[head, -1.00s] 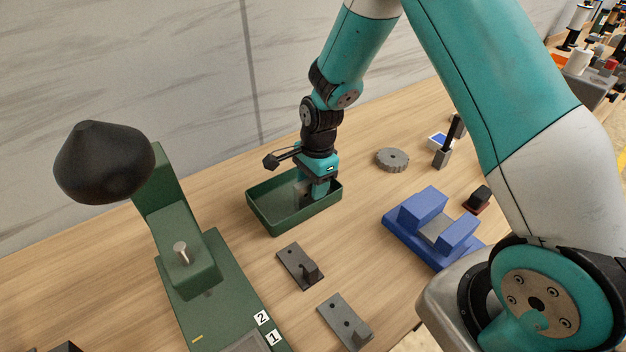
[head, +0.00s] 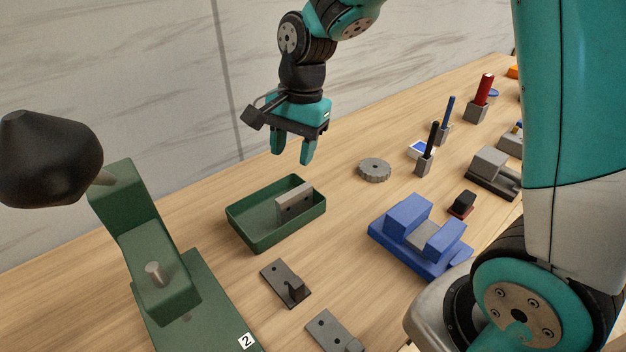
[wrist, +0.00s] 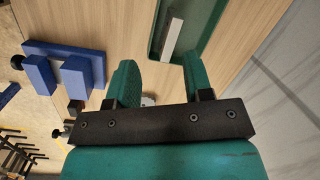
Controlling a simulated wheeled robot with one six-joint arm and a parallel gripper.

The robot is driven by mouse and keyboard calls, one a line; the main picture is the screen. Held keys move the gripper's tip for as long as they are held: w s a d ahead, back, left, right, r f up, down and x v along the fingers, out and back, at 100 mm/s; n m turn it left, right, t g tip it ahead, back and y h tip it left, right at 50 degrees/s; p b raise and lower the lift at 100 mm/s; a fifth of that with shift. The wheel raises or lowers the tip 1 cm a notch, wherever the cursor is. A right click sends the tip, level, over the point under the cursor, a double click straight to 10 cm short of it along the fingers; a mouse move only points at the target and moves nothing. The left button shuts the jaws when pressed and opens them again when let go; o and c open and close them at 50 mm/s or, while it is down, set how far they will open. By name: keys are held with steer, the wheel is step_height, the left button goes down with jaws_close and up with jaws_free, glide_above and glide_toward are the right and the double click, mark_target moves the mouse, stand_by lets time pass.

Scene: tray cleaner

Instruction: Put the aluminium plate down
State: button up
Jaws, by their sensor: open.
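The aluminium plate (head: 294,204) is a grey plate with small holes. It stands on edge inside the green tray (head: 256,240), against or close to the tray's right side. In the wrist view the plate (wrist: 172,40) shows as a light grey bar inside the tray (wrist: 202,48). My gripper (head: 291,160) is open and empty, and hangs above the tray, apart from the plate. The wrist view shows the two green fingers (wrist: 158,80) spread apart with nothing between them.
A green press (head: 165,275) with a black knob stands at left. A blue vise (head: 420,240), a grey gear disc (head: 374,169) and several pen-like tools in blocks (head: 424,163) are to the right. A wall rises behind.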

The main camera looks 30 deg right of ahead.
steer(key=s+a+r+n+y, duration=0.1)
steer(key=s+a+r+n, duration=0.2)
steer(key=s+n, duration=0.6)
steer(key=s+a+r+n+y, duration=0.1)
steer(key=s+a+r+n, duration=0.2)
steer(key=s+n, duration=0.6)
steer(key=shift+s+r, duration=0.25)
steer(key=shift+s, duration=0.75)
steer(key=shift+a, duration=0.1)
